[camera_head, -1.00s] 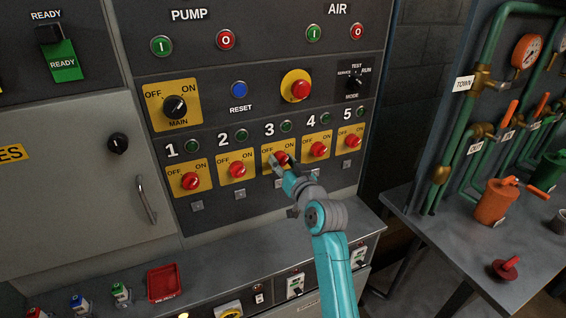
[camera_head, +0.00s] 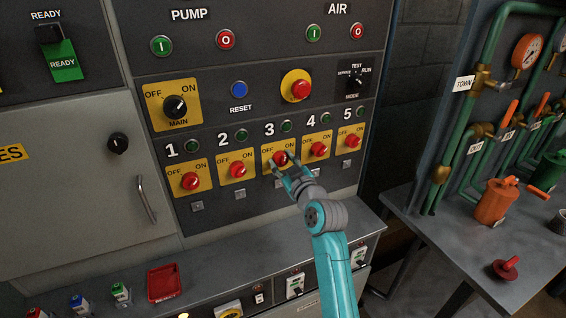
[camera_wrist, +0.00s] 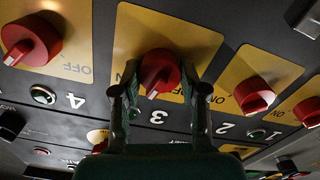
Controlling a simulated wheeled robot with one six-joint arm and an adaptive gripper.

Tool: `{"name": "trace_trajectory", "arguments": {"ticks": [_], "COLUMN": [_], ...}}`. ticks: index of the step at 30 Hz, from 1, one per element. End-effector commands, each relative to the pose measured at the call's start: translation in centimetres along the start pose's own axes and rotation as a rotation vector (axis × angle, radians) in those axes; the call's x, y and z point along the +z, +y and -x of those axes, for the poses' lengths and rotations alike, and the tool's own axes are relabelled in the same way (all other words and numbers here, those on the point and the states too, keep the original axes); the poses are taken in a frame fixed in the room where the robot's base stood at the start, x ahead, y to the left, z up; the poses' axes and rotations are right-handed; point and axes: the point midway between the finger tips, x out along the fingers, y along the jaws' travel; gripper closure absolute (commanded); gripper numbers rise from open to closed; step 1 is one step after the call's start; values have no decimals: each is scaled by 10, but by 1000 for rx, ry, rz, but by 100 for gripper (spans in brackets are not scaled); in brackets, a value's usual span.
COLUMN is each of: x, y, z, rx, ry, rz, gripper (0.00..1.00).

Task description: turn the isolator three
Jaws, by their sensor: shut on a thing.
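The isolator three knob (camera_head: 280,158) is a red rotary knob on a yellow OFF/ON plate under the number 3. My gripper (camera_head: 284,163) is at this knob, with one finger on each side of it. In the wrist view, which sees the panel upside down, the knob (camera_wrist: 160,70) stands between the two fingers of my gripper (camera_wrist: 160,80), shut on it. A white mark shows on the knob's edge. Its exact angle against OFF and ON is hard to tell.
Similar red knobs stand close by: isolator two (camera_head: 237,170) on the left and isolator four (camera_head: 318,149) on the right. A red emergency button (camera_head: 300,89) is above. A grey ledge (camera_head: 225,262) with a red tray (camera_head: 165,282) lies below.

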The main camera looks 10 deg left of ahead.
Motion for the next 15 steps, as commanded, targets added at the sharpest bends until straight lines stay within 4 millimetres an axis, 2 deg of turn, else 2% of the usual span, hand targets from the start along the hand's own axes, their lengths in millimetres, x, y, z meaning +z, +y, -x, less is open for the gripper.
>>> {"name": "trace_trajectory", "arguments": {"ticks": [15], "x": [0], "y": [0], "z": [0], "rx": [0], "ry": [0], "rz": [490], "gripper": [92]}}
